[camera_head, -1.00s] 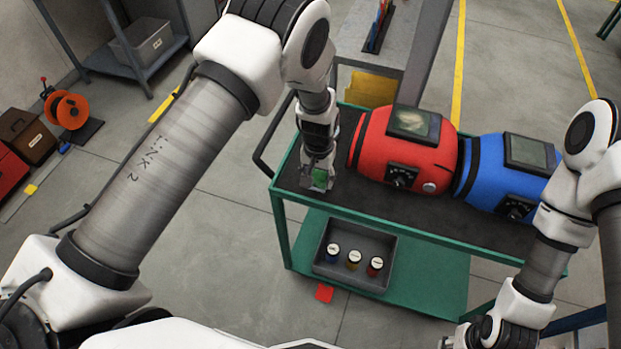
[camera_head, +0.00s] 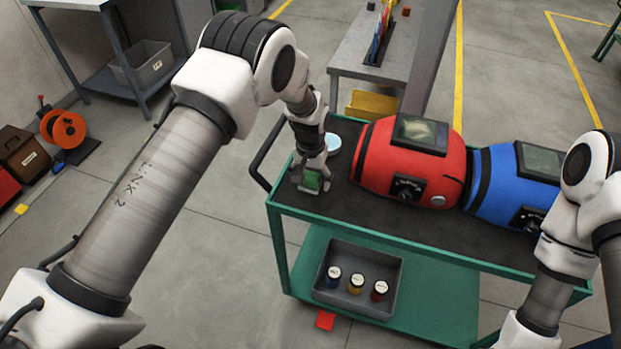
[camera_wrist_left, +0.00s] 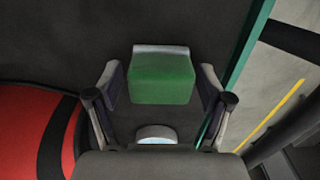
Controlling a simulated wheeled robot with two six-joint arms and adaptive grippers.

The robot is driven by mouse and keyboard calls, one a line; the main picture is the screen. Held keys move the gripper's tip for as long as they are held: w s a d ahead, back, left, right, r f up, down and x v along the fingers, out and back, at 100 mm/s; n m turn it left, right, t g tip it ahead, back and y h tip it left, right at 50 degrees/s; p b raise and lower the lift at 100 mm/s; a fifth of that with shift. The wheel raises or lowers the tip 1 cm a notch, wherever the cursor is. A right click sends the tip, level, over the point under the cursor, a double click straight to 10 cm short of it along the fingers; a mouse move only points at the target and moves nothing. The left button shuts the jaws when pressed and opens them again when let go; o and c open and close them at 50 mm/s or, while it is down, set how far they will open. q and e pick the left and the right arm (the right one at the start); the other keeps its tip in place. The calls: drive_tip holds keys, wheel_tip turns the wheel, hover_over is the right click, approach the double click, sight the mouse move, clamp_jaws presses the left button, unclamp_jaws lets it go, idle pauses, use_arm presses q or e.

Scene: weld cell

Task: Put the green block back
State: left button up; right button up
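The green block (camera_head: 312,180) is at the left end of the cart's dark top, in the head view. In the left wrist view the green block (camera_wrist_left: 162,80) lies between the fingers of my left gripper (camera_wrist_left: 162,88), with a narrow gap on each side. A pale grey strip shows along its far edge. My left gripper (camera_head: 311,182) points down around the block and looks open. I cannot tell whether the block touches the cart top. My right arm comes in at the right, but its gripper is outside the frame.
A red cylinder (camera_head: 400,165) and a blue cylinder (camera_head: 490,185) lie on the green cart (camera_head: 390,233), right of the left gripper. A pale round dish (camera_head: 334,142) is behind the gripper. The lower-shelf tray (camera_head: 388,300) holds three small jars. A red piece (camera_head: 325,320) lies below.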

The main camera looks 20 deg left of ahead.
sight(311, 175)
use_arm(q)
drive_tip(key=shift+r, duration=0.3)
wheel_tip(311, 175, up, 12)
drive_tip(key=b, duration=0.2)
drive_tip(key=shift+f, duration=0.15)
